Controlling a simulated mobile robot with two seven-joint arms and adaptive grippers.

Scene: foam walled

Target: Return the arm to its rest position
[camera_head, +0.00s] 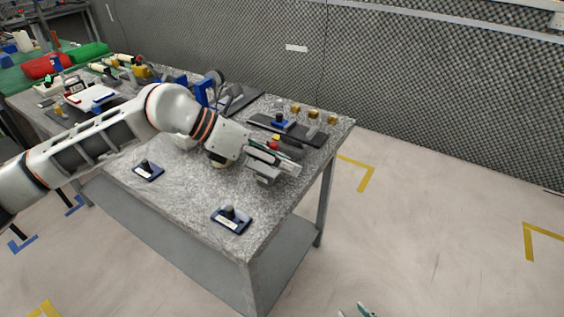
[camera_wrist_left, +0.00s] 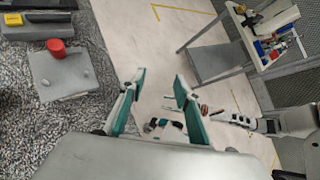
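My left arm reaches in from the left in the head view. Its gripper (camera_head: 275,163) is above the right part of the grey speckled table (camera_head: 190,215). In the left wrist view my left gripper (camera_wrist_left: 156,88) has its two teal-lined fingers spread, with nothing between them. Pale floor shows beyond the fingertips. The tips of my right gripper (camera_head: 357,311) just enter the bottom edge of the head view, apart and with nothing visible between them, low over the floor and clear of the table. The rest of the right gripper is out of that frame.
Two dark blue plates with black knobs, one near the front corner (camera_head: 231,219) and one further left (camera_head: 148,170), sit on the table. A black tray (camera_head: 290,130) and small yellow parts lie behind my left gripper. A foam-covered wall (camera_head: 430,110) stands behind. Floor on the right is clear.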

